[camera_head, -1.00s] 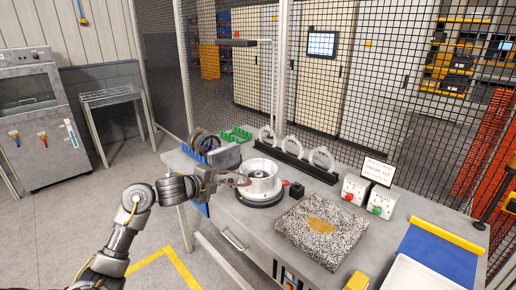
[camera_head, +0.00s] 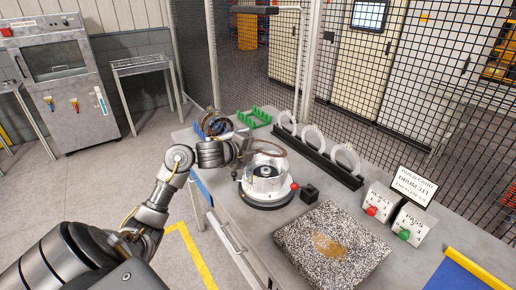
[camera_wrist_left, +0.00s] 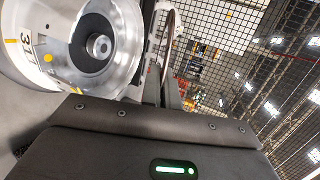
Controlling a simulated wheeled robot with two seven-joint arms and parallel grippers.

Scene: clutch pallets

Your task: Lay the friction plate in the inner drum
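The inner drum (camera_head: 265,184) is a silver, open-topped cylinder on a round black-and-white base on the bench. In the left wrist view the drum (camera_wrist_left: 128,62) shows at the upper left, with a hub in its dark middle. My left gripper (camera_head: 250,151) is shut on the friction plate (camera_head: 283,149), a thin brown ring. It holds the plate above the drum, apart from it, in the head view. In the left wrist view the plate (camera_wrist_left: 168,40) is seen nearly edge-on at the fingers (camera_wrist_left: 163,92). My right gripper is not in view.
More brown rings stand in a blue rack (camera_head: 202,134) behind the gripper, beside a green rack (camera_head: 257,119). Pale rings (camera_head: 312,138) stand on a black holder.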

